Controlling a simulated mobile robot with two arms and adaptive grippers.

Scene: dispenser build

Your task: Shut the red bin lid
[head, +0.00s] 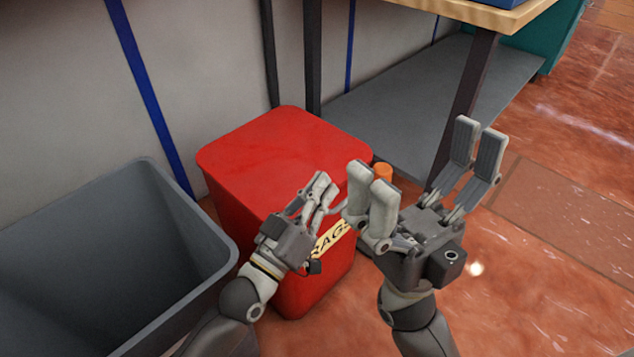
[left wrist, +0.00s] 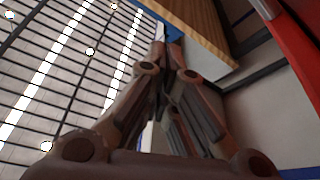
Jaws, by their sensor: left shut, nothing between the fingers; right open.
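The red bin (head: 310,270) stands on the floor in the middle of the head view, with a yellow label reading "RAGS" on its front. Its red lid (head: 270,150) appears to lie flat across the top, with no opening visible. My left gripper (head: 323,187) is shut and empty, in front of the bin's front right part and covering part of the label. My right gripper (head: 422,165) is open and empty, to the right of the bin. In the left wrist view the left gripper's fingers (left wrist: 168,65) are together, and a red surface (left wrist: 292,45), probably the bin, is at upper right.
An open grey bin (head: 95,225) stands left of the red one. A workbench with a wooden top (head: 480,14) and grey lower shelf (head: 435,95) is behind right. A small orange object (head: 383,171) shows behind my right gripper. The floor at right is clear.

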